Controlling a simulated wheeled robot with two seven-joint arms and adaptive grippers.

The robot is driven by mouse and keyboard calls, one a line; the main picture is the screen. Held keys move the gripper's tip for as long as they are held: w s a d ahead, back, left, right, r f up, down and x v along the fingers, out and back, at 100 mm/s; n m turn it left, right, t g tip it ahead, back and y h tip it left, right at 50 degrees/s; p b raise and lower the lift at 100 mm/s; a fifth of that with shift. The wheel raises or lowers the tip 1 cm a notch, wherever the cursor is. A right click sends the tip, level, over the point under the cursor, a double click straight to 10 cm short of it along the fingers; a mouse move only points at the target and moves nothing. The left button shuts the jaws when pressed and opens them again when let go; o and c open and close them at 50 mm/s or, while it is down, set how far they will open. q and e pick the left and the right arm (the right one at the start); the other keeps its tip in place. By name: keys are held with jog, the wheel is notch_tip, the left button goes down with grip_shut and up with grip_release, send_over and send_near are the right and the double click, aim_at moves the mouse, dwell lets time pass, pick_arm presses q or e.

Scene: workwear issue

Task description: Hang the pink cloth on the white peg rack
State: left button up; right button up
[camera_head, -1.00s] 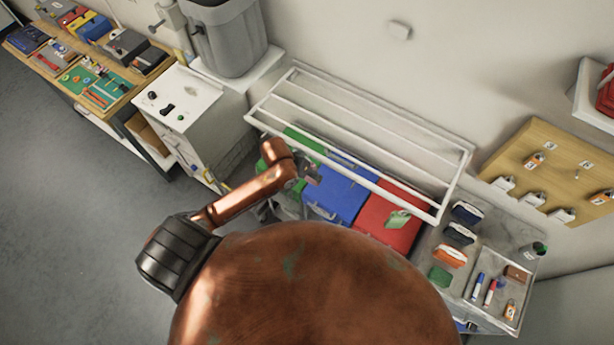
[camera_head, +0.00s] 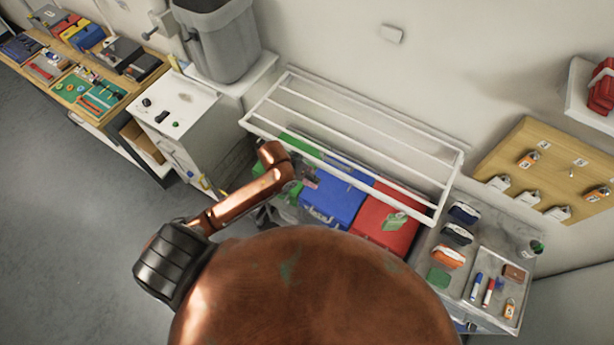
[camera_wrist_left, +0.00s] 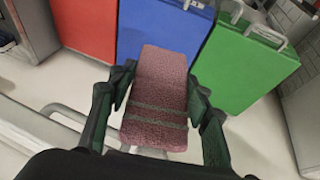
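The pink cloth (camera_wrist_left: 160,88), a folded strip with dark bands, sits between the fingers of my left gripper (camera_wrist_left: 162,92) in the left wrist view. Both fingers press its sides. In the head view, my left gripper (camera_head: 300,170) is at the left part of the white peg rack (camera_head: 263,97), close to its front bar and partly hidden by my arm. Only a small pinkish patch of the cloth (camera_head: 311,182) shows there. The rack has several parallel white bars and stands out from the wall. My right gripper is not in view.
Blue (camera_head: 336,203), red (camera_head: 385,222) and green (camera_wrist_left: 246,66) boxes stand below the rack. A grey table (camera_head: 425,265) with caps and a tray is to the right. A white cabinet (camera_head: 180,110) and a grey bin (camera_head: 225,50) stand to the left.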

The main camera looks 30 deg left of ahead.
pick_arm(q)
jog(key=o, duration=0.4)
jog(key=v, duration=1.2)
jog(key=shift+s, duration=0.1)
